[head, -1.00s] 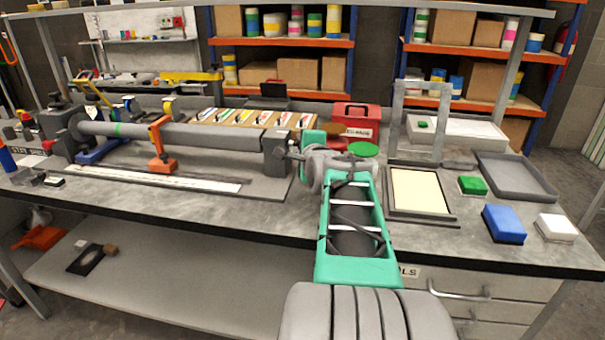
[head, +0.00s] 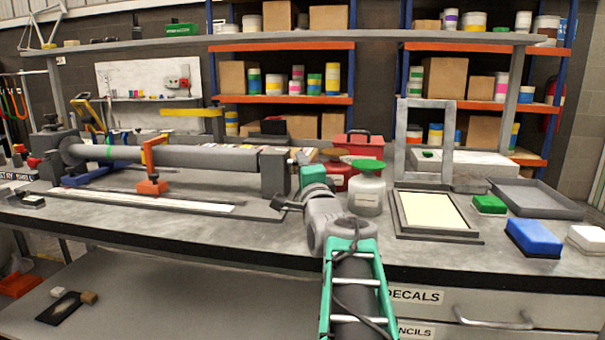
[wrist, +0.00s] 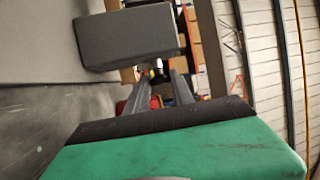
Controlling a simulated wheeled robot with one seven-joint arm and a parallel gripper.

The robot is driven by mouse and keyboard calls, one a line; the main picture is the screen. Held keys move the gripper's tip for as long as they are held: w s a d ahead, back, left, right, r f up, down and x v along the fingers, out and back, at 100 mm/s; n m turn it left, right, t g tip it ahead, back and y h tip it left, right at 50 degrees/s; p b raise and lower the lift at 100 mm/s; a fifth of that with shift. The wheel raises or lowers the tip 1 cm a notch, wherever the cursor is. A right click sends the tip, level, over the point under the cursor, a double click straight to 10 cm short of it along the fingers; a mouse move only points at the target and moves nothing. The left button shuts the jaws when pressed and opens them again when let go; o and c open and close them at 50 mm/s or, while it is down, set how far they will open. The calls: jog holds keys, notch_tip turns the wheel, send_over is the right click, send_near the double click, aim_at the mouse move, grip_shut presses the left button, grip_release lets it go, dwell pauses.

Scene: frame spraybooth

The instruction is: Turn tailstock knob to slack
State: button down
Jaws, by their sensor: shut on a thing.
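The tailstock is a dark grey block (head: 273,173) at the right end of the long grey tube (head: 190,158) on the bench in the head view. In the wrist view its grey block (wrist: 128,38) fills the upper middle, beside my fingers. My gripper (wrist: 163,75) is at the tailstock's right side, shut on the tailstock knob. The knob is mostly hidden between the fingers, and its turn position cannot be read. In the head view my green and grey wrist covers most of the gripper.
An orange clamp stand (head: 150,170) stands at the tube. Right of my wrist are a white jar (head: 367,193) with a green lid and a framed screen (head: 436,213). A green block (head: 489,204) and a blue block (head: 533,237) lie farther right. The bench front is mostly clear.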

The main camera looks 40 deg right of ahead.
jog(key=c, duration=1.1)
grip_release()
jog(key=p+v, duration=0.1)
jog(key=v, duration=0.6)
jog(key=shift+s, duration=0.1)
jog(key=shift+s+a+f, duration=0.15)
jog(key=shift+s+a, duration=0.1)
